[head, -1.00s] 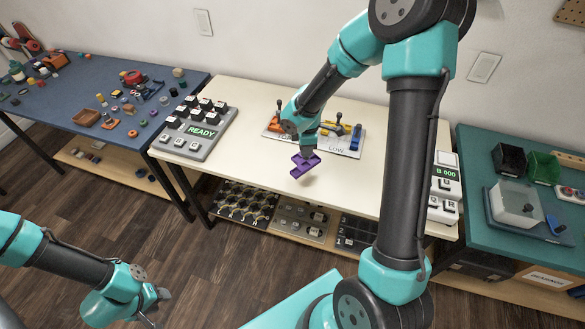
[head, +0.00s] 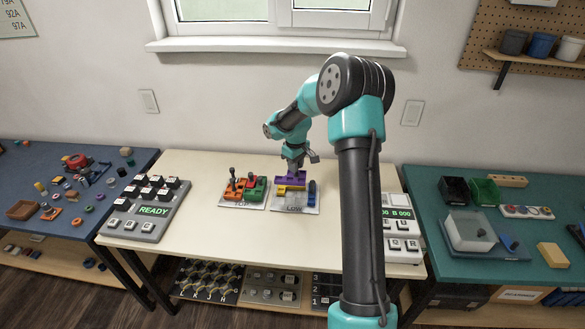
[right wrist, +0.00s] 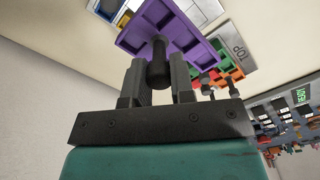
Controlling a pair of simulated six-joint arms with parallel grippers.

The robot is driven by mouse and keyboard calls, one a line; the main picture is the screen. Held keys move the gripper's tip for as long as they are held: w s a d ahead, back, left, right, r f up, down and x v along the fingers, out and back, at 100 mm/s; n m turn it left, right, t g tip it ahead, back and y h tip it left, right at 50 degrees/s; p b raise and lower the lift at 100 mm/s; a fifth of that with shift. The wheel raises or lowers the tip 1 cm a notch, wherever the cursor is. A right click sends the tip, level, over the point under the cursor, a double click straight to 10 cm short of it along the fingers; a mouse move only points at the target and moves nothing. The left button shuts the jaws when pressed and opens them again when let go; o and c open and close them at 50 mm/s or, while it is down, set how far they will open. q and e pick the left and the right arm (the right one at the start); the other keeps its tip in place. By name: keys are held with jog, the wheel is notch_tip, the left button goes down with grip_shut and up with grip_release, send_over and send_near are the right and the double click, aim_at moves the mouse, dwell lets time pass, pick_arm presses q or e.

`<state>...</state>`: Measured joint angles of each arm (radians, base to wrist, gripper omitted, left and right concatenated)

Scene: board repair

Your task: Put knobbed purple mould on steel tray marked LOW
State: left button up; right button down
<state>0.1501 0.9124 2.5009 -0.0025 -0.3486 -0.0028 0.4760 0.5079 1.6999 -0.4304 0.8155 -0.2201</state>
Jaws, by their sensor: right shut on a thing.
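The purple mould (head: 291,181) is a flat piece with raised ribs and a dark knob. My right gripper (head: 294,168) is shut on that knob, which shows between the fingers in the right wrist view (right wrist: 158,75). The mould is at the back part of the steel tray marked LOW (head: 307,210), beside a blue piece (head: 311,190) and behind a yellow piece (head: 289,189). I cannot tell whether it touches the tray or is just above it. My left gripper is out of view.
The tray marked TOP (head: 242,206) stands just left, with orange, green and red knobbed pieces. A keypad reading READY (head: 150,211) is farther left, and a control box (head: 400,228) stands at the right. The front of the cream table (head: 240,248) is clear.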

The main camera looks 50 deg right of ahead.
jog(key=shift+f, duration=0.1)
jog(key=shift+f, duration=4.4)
jog(key=shift+f, duration=0.5)
jog(key=c, duration=0.9)
grip_release()
notch_tip(320, 180, up, 18)
jog(key=shift+f, duration=0.25)
